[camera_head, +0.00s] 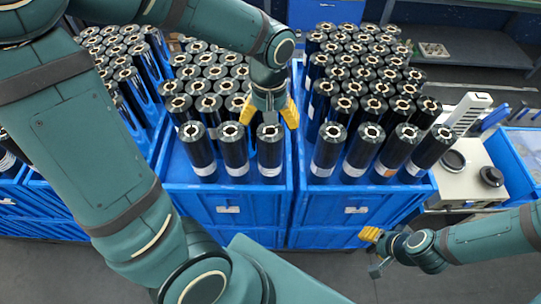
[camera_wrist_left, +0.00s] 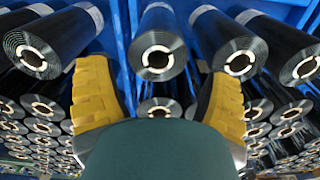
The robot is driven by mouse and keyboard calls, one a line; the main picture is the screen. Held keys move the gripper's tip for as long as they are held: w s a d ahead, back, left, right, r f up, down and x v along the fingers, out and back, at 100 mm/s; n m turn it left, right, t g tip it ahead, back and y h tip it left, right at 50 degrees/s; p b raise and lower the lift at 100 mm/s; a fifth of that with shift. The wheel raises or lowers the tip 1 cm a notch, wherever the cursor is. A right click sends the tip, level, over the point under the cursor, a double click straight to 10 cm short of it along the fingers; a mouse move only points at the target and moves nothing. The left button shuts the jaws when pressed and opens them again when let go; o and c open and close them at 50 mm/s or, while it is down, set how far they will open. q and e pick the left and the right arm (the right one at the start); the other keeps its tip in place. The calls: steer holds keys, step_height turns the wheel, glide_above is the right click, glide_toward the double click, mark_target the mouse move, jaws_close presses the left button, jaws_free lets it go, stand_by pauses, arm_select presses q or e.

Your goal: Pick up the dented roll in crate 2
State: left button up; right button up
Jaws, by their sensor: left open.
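Dark film rolls with pale cores stand in blue crates. In the head view, my left gripper (camera_head: 270,113) is open and points down over the front part of the middle crate (camera_head: 228,205). One front-row roll (camera_head: 269,153) stands just below its fingers, beside two more front rolls (camera_head: 198,150). In the left wrist view, the open yellow fingers (camera_wrist_left: 160,98) have a roll end (camera_wrist_left: 158,108) showing between them, partly hidden by the gripper body. I cannot make out a dent on any roll, nor a crate number. My right gripper (camera_head: 374,251) is open and empty, in front of the right crate.
The right crate (camera_head: 355,208) and a left crate (camera_head: 60,203) also hold many closely packed rolls. A pale device (camera_head: 462,170) and a blue bin (camera_head: 515,165) stand at the right. My left arm hides part of the left crate. Grey floor lies in front.

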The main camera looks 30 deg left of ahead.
mark_target(270, 131)
arm_select(q)
steer(key=shift+d+f, duration=0.15)
steer(key=shift+f, duration=2.5)
steer(key=shift+s, duration=0.1)
steer(key=c, duration=1)
